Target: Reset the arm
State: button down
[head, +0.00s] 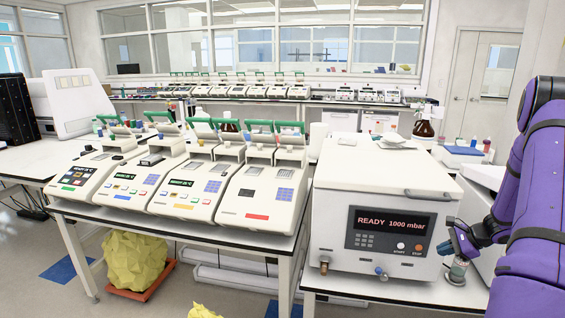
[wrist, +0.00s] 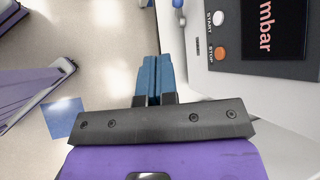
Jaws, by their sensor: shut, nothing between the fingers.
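My purple arm (head: 535,190) comes in at the right of the head view, bent down beside the white vacuum oven-like unit. My gripper (wrist: 152,62) shows in the wrist view with its two blue fingers together and nothing between them. It is just left of the unit's front panel in that view, over the gap beside the floor.
The white unit (head: 380,200) reads READY 1000 mbar and has START and STOP buttons. Several thermal cyclers (head: 262,195) with green-handled lids stand in a row on the bench to its left. A small grey-topped item (head: 457,272) stands by the unit's right front corner. Open floor (wrist: 90,40) lies below.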

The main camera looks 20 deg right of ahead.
jog(key=a+r+n+g+h, duration=0.1)
jog(key=a+r+n+g, duration=0.3)
jog(key=a+r+n, duration=1.45)
jog(key=s+a+r+h, duration=0.1)
jog(key=s+a+r, duration=0.2)
jog(key=a+r, duration=0.25)
jog(key=s+a+r+m, duration=0.1)
jog(key=s+a+r, duration=0.2)
jog(key=a+r, duration=0.3)
jog(key=s+a+r+h, duration=0.1)
jog(key=s+a+r, duration=0.25)
jog(key=a, duration=0.35)
jog(key=s+a+r+n+t+h, duration=0.2)
jog(key=s+a+r+n, duration=0.1)
jog(key=s, duration=0.8)
jog(key=shift+a+n, duration=0.85)
jog(key=shift+n, duration=0.1)
